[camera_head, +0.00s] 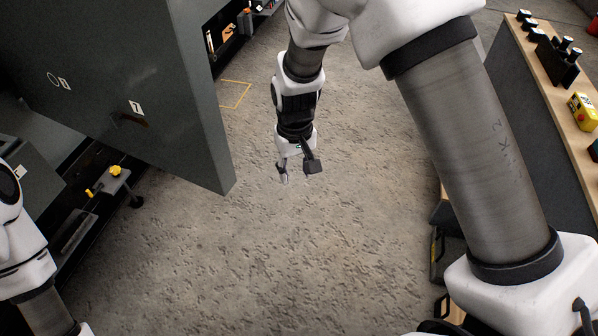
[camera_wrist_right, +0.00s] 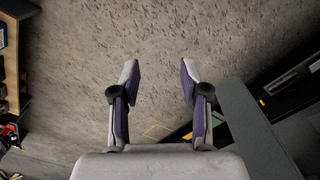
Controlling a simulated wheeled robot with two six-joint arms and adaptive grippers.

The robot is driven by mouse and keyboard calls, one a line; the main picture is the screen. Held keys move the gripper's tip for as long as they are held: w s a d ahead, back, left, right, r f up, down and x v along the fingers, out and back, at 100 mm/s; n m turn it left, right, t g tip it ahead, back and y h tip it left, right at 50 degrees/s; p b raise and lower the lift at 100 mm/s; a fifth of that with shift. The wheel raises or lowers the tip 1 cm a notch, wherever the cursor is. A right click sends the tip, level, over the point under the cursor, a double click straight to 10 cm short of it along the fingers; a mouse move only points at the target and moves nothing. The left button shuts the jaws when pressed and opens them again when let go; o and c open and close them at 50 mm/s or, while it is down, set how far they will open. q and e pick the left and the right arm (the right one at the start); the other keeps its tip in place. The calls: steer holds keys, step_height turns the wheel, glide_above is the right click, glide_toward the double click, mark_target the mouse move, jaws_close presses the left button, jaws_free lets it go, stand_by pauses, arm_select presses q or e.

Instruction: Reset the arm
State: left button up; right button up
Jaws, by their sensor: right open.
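My right gripper (camera_head: 296,178) hangs over the bare floor near the middle of the head view, pointing down. In the right wrist view the right gripper (camera_wrist_right: 158,82) has its two fingers spread apart, with only floor between them, so it is open and empty.
A large dark grey panel (camera_head: 130,80) stands left of the right gripper. A workbench (camera_head: 540,85) with a yellow box (camera_head: 582,111) and dark parts is at right. A yellow floor marking (camera_head: 236,94) lies behind the panel's edge. The concrete floor (camera_head: 270,260) is clear in the middle.

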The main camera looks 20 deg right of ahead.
steer(key=shift+s, duration=0.1)
steer(key=s+d+f+g+p, duration=0.15)
steer(key=s+f, duration=0.35)
steer(key=s, duration=0.5)
steer(key=s+d+f+g+p, duration=0.1)
steer(key=s+d+f+p, duration=0.3)
steer(key=s, duration=0.6)
steer(key=s+f+g+p, duration=0.1)
steer(key=s+f+g, duration=0.1)
steer(key=s+f, duration=0.65)
steer(key=w+t, duration=0.1)
steer(key=w+r+t, duration=0.1)
steer(key=t, duration=0.1)
steer(key=w+r+t, duration=0.1)
steer(key=shift+w+t+b, duration=0.1)
steer(key=shift+t+b, duration=0.15)
steer(key=shift+b, duration=0.15)
